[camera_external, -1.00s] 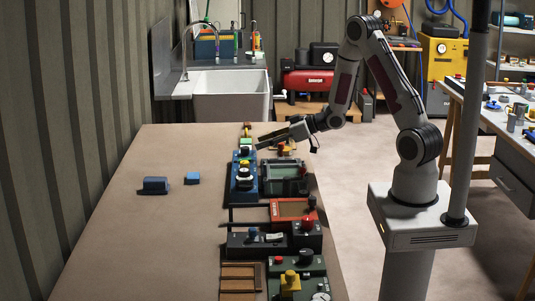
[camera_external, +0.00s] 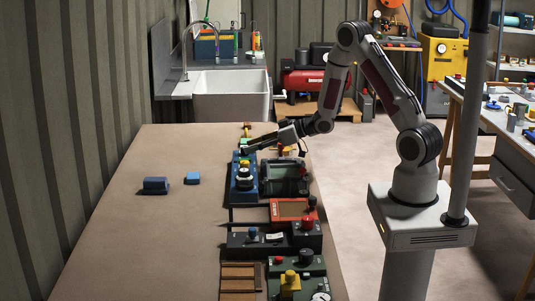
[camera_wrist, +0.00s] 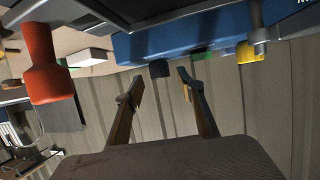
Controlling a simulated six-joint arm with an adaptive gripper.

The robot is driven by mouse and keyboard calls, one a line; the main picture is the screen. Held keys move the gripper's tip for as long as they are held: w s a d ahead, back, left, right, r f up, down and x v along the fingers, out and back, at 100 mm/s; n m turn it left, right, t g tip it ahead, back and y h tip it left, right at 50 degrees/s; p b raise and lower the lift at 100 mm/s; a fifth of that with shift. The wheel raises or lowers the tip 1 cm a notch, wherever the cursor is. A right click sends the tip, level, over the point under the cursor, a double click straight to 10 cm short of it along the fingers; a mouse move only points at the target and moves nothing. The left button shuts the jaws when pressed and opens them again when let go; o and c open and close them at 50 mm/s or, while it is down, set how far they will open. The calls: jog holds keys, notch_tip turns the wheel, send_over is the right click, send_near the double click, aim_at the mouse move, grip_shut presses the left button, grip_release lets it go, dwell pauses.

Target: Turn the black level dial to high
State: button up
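A blue control box (camera_external: 235,186) stands along the right side of the bench, with black, white and yellow controls on top. It also shows along the top of the wrist view (camera_wrist: 175,42). A small dark knob (camera_wrist: 159,69) on it shows beyond the gap between my fingertips; it may be the black level dial, but its markings are not readable. My gripper (camera_external: 246,150) is over the far end of the blue box. In the wrist view my gripper (camera_wrist: 160,84) has its fingers apart with nothing between them. I cannot tell if they touch the knob.
A green-framed box (camera_external: 290,187) stands right of the blue box.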

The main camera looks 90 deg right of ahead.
jog(key=shift+x, duration=1.7)
grip_shut()
